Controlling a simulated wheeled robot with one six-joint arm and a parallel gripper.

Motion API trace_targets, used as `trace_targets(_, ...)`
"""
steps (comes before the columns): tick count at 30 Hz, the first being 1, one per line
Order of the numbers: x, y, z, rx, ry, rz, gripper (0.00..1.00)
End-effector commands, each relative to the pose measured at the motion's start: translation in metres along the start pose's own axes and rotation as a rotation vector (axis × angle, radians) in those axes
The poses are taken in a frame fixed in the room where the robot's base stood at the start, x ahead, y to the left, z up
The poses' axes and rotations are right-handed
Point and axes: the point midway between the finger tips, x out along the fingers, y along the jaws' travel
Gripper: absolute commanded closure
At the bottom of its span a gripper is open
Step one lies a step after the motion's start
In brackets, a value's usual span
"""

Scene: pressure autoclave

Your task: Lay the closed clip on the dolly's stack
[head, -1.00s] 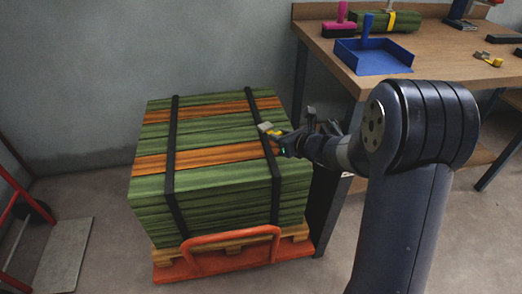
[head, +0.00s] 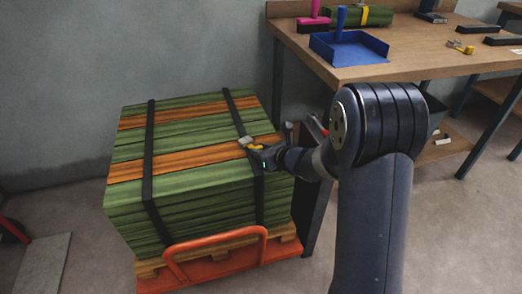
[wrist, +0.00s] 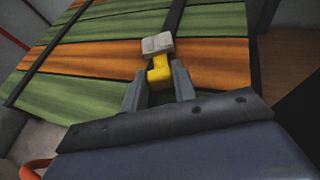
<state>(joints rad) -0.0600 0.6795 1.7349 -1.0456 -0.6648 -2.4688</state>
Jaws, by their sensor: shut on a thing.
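A clip with a pale grey head and a yellow body (wrist: 159,68) is held between the fingers of my gripper (wrist: 158,84). In the head view the clip (head: 246,141) shows at the tip of my gripper (head: 256,150), over the right part of the stack. The stack (head: 196,128) is of green and orange boards, bound by two black straps, on the orange dolly (head: 215,270) with a wooden pallet. The clip lies close to the right strap. I cannot tell whether it touches the boards.
A workbench (head: 420,65) stands at the right, with a blue dustpan-like tray (head: 348,47), a strapped green bundle (head: 360,14) and another yellow clip (head: 461,47) on it. The dolly's orange handle (head: 215,250) rises at the front. The left part of the stack's top is clear.

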Motion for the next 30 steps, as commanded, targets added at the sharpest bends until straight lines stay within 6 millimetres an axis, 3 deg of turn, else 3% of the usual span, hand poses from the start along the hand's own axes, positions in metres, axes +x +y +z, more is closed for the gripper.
trace_targets(3,0.002,0.0,-0.003,-0.001,-0.001,0.0,0.96)
trace_targets(4,0.001,0.0,-0.003,-0.001,-0.001,0.0,0.73)
trace_targets(12,0.001,0.0,-0.002,0.0,0.0,0.0,0.52)
trace_targets(26,-0.005,0.0,0.008,0.001,0.001,0.0,0.52)
trace_targets(30,-0.04,-0.001,0.006,0.001,0.001,-0.003,0.52)
